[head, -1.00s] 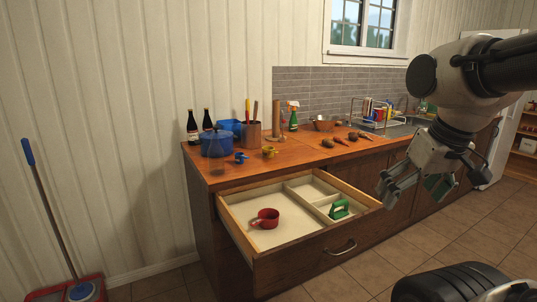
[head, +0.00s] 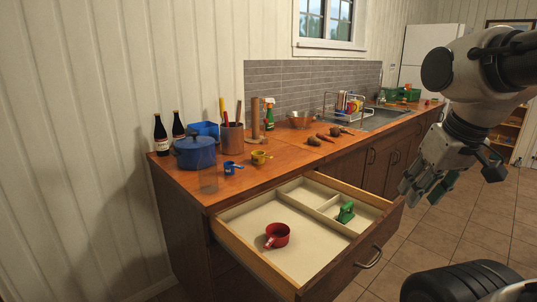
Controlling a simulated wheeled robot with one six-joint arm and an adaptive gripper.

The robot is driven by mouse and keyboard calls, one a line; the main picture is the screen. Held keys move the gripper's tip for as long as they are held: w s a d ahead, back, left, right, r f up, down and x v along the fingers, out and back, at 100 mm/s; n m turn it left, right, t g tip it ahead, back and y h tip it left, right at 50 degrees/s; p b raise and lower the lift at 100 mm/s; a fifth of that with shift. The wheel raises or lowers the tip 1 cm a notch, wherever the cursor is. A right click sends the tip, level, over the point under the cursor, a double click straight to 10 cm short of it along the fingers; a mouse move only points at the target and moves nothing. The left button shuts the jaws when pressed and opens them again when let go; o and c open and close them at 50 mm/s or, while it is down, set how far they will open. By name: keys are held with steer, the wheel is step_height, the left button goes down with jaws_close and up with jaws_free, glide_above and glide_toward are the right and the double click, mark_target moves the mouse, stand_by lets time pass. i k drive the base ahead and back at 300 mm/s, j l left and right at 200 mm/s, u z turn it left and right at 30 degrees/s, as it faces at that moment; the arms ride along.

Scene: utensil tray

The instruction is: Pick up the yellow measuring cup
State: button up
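The yellow measuring cup (head: 259,157) stands on the wooden counter, near its front edge and behind the open drawer. A smaller blue measuring cup (head: 232,168) is to its left. My gripper (head: 452,182) hangs in the air at the right, in front of the cabinets and well apart from the yellow cup. Its fingers are spread apart and nothing shows between them.
The open drawer (head: 253,260) juts out below the counter; it holds a red measuring cup (head: 277,235) and a green object (head: 345,212). A blue pot (head: 195,151), bottles (head: 160,138) and a utensil holder (head: 230,138) stand behind the cups. Vegetables (head: 325,137) lie to the right.

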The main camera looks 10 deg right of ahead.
mark_target(257, 157)
steer(key=i+j+z, duration=0.15)
steer(key=j+z, duration=0.25)
steer(key=j, duration=0.5)
steer(key=j+z, duration=0.4)
steer(key=j, duration=0.5)
steer(key=i+j+z, duration=0.2)
steer(key=j, duration=0.4)
steer(key=j+z, duration=0.15)
steer(key=j, duration=0.45)
steer(key=i+j, duration=0.1)
steer(key=j, duration=0.25)
steer(key=i+j+z, duration=0.15)
steer(key=j, duration=0.15)
